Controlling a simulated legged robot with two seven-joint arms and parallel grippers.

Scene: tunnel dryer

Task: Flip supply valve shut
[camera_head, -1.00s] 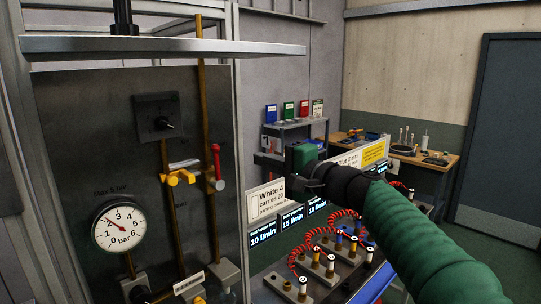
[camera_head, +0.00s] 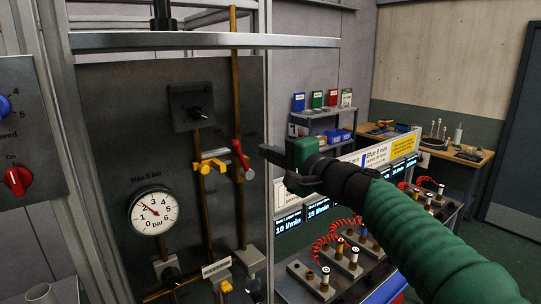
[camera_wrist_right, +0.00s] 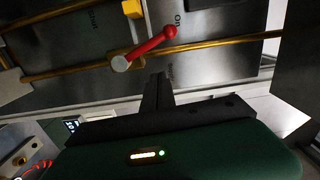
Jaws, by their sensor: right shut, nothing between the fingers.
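A red lever (camera_head: 242,158) sits on the right-hand brass pipe (camera_head: 239,215) of the dark panel. It points up and slightly left from its grey hub. In the right wrist view the red lever (camera_wrist_right: 148,46) lies at an angle to the pipe, its tip towards an "On" label (camera_wrist_right: 178,19); a "Shut" label (camera_wrist_right: 92,20) is farther left. My right gripper (camera_head: 265,151) is shut and empty, just right of the lever. In the wrist view its dark fingers (camera_wrist_right: 157,90) are below the lever, with a gap visible. My left gripper is not in view.
A yellow valve handle (camera_head: 211,164) is on the pipe to the left. A bench with red coiled leads (camera_head: 330,238) stands lower right.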

